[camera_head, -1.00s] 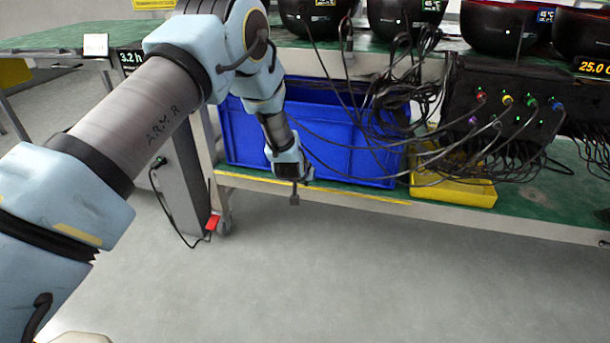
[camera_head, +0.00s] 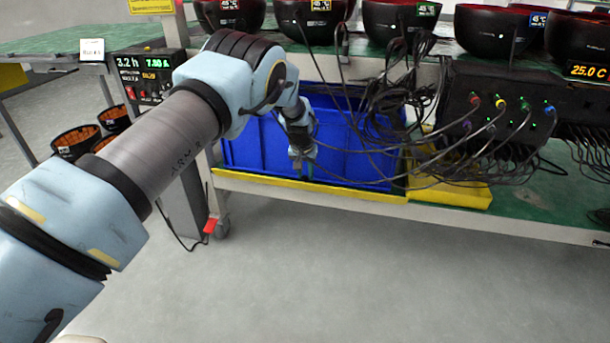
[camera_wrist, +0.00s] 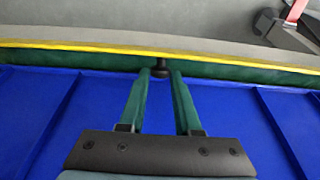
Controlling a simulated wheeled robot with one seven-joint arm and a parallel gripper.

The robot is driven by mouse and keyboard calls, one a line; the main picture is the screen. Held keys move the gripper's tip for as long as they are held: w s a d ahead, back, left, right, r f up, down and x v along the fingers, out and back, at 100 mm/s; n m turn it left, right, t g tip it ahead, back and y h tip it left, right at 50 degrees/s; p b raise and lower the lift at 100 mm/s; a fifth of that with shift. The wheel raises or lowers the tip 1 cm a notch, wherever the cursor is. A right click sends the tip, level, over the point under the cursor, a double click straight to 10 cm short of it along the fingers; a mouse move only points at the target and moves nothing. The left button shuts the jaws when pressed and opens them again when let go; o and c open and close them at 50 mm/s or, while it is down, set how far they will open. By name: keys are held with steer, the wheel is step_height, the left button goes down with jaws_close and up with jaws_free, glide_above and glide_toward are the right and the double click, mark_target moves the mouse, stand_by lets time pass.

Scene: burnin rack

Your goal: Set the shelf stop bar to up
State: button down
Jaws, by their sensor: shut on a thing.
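The shelf stop bar (camera_head: 345,191) is a long yellow bar along the front edge of the lower shelf, left of the yellow tray. My gripper (camera_head: 301,172) is at the bar, in front of the blue bin. In the wrist view my gripper (camera_wrist: 162,76) has its two green fingers closed on a small dark knob (camera_wrist: 161,69) at the bar. How the knob joins the bar is hidden.
A blue bin (camera_head: 250,145) stands on the shelf right behind my gripper. Black cables (camera_head: 390,110) hang in front of it. A yellow tray (camera_head: 450,192) and a dark connector box (camera_head: 480,85) are to the right. The floor in front is clear.

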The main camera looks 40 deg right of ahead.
steer(key=shift+w, duration=0.1)
steer(key=c, duration=0.6)
jaws_free()
steer(key=shift+c, duration=0.2)
steer(key=shift+r, duration=0.1)
steer(key=p+v, duration=0.1)
steer(key=v, duration=0.9)
steer(key=shift+r, duration=0.25)
steer(key=shift+o, duration=0.2)
steer(key=shift+a, duration=0.15)
